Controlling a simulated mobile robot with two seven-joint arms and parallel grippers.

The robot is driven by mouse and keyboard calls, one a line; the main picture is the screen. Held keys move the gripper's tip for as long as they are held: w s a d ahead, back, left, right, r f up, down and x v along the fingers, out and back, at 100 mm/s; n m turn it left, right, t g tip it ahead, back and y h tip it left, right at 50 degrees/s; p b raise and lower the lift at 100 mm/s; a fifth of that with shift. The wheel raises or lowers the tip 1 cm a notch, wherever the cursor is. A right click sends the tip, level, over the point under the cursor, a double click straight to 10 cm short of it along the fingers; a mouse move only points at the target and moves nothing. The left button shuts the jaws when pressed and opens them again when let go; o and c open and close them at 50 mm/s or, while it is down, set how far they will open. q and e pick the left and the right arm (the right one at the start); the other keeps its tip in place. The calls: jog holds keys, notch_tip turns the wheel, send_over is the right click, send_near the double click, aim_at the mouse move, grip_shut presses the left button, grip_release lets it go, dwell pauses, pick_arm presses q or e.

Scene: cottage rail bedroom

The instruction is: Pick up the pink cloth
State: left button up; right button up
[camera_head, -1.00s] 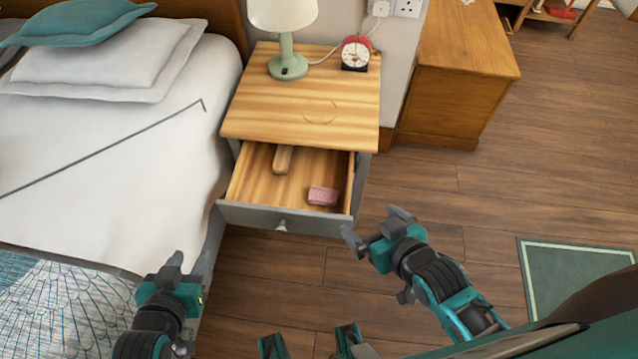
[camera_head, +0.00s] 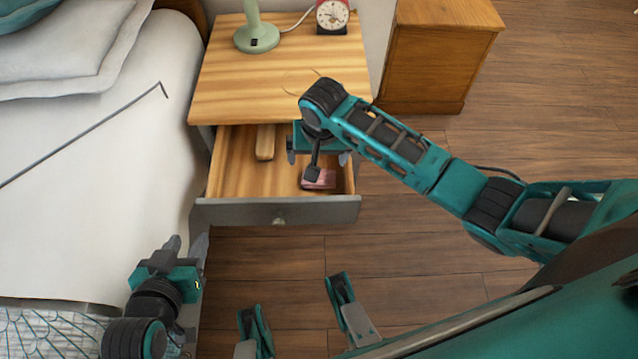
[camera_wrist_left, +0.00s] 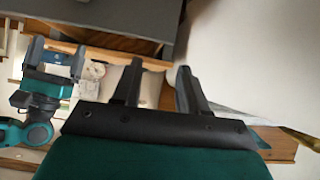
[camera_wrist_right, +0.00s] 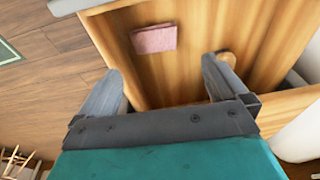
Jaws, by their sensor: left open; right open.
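The pink cloth (camera_head: 325,180) is a small folded piece lying flat on the floor of the open drawer (camera_head: 232,178), toward its front right corner. My right gripper (camera_head: 318,160) hangs over the drawer above the cloth and hides part of it. In the right wrist view the whole cloth (camera_wrist_right: 154,38) shows beyond and between the open fingers (camera_wrist_right: 165,82), apart from them. My left gripper (camera_head: 188,245) is open and empty beside the bed, left of and below the drawer front. It also shows in the left wrist view (camera_wrist_left: 158,78).
A wooden object (camera_head: 265,143) lies in the drawer, left of the cloth. The nightstand top (camera_head: 235,85) above holds a green lamp (camera_head: 256,35) and a red alarm clock (camera_head: 333,15). The bed (camera_head: 110,190) stands on the left. Floor in front of the drawer is clear.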

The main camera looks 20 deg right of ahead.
jog(key=b, duration=0.4)
send_over(320, 178)
jog(key=shift+h, duration=0.3)
notch_tip(320, 178, down, 7)
jog(key=shift+f, duration=0.15)
jog(key=f+b, duration=0.1)
jog(key=f, duration=0.1)
jog(key=f+b, duration=0.1)
jog(key=f, duration=0.1)
jog(key=shift+w+f+b, duration=0.1)
jog(key=shift+w+b, duration=0.15)
jog(key=shift+b, duration=0.05)
jog(key=shift+w+f, duration=0.1)
jog(key=shift+f, duration=0.35)
jog(key=c, duration=0.7)
pick_arm(q)
jog(key=f, duration=0.3)
jog(key=w+d+f, duration=0.1)
jog(key=f, duration=0.1)
pick_arm(e)
jog(key=shift+c, duration=0.2)
jog(key=shift+r, duration=0.15)
